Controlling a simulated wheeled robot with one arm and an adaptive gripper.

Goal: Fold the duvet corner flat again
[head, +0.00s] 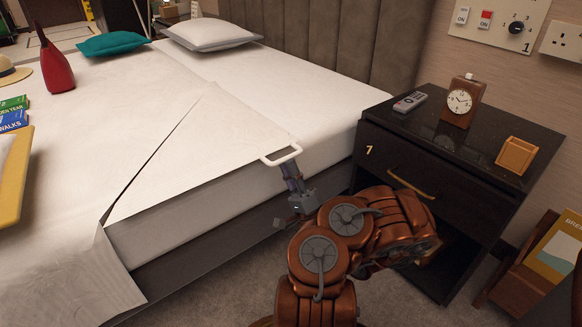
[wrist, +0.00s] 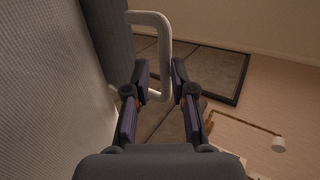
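The white duvet (head: 60,160) covers the bed. Its corner flap (head: 200,150) shows as a triangular panel, with a dark gap along its diagonal left edge. A white loop handle (head: 282,155) sits at the flap's outer corner, by the bed's side edge. My gripper (head: 288,172) is at this handle, partly hidden behind its bar. In the wrist view, the fingers of my gripper (wrist: 160,75) are apart, with the handle bar (wrist: 165,45) passing between them. I see space beside the bar, and cannot tell whether either finger touches it.
A black nightstand (head: 450,150) stands right of the bed, with a clock (head: 461,101), a remote (head: 410,102) and an orange box (head: 517,156) on it.

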